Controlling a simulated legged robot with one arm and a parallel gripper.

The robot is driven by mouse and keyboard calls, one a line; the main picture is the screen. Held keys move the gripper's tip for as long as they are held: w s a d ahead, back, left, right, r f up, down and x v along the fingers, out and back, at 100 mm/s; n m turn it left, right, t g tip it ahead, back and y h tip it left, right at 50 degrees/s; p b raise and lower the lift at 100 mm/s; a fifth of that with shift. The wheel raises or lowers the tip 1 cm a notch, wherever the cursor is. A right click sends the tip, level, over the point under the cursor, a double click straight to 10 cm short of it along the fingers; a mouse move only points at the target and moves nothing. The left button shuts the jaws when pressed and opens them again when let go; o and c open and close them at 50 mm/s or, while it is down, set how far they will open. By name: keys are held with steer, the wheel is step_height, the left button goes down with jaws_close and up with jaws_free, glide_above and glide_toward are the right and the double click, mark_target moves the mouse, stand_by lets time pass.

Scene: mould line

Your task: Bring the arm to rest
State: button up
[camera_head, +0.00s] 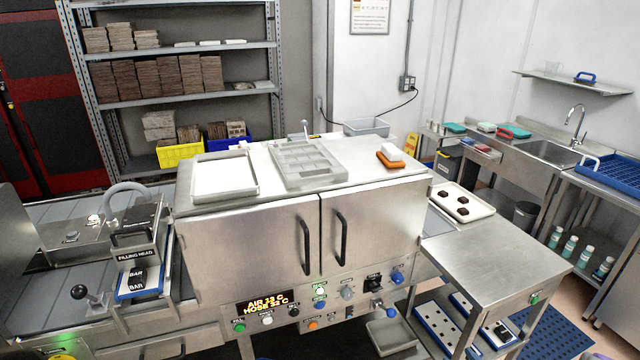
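Neither my arm nor my gripper shows in the head view. The steel cabinet (250,255) with two doors and dark handles stands in the middle. Both doors are shut. On its top lie a white tray (224,191), a translucent mould (300,164) with several compartments, and an orange block with a white piece (391,155) on it.
The filling head (135,240) is at left. Shelving (180,103) is behind; a sink (553,153) is at right.

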steer(key=w+d+r+g+h, duration=0.3)
steer(key=d+r+g+h, duration=0.3)
steer(key=r+g, duration=0.15)
steer(key=s+a+r+m+g+h+b, duration=0.2)
steer(key=s+a+r+m+g+h, duration=0.15)
steer(key=s+r, duration=0.45)
steer(key=s+a+r+g+y, duration=0.1)
steer(key=s+a+r+g, duration=0.1)
steer(key=s+a, duration=0.7)
steer(key=s+a+r+g+y, duration=0.2)
steer(key=s+a+r, duration=0.3)
steer(key=s+a, duration=0.4)
steer(key=s+a+r+g+y, duration=0.2)
steer(key=s+a+r, duration=0.2)
steer(key=s+a, duration=0.5)
steer(key=shift+s+m+g+b, duration=0.3)
steer(key=shift+s+m+b, duration=0.05)
steer(key=shift+s, duration=0.4)
steer(key=shift+a, duration=0.1)
steer(key=shift+c, duration=0.5)
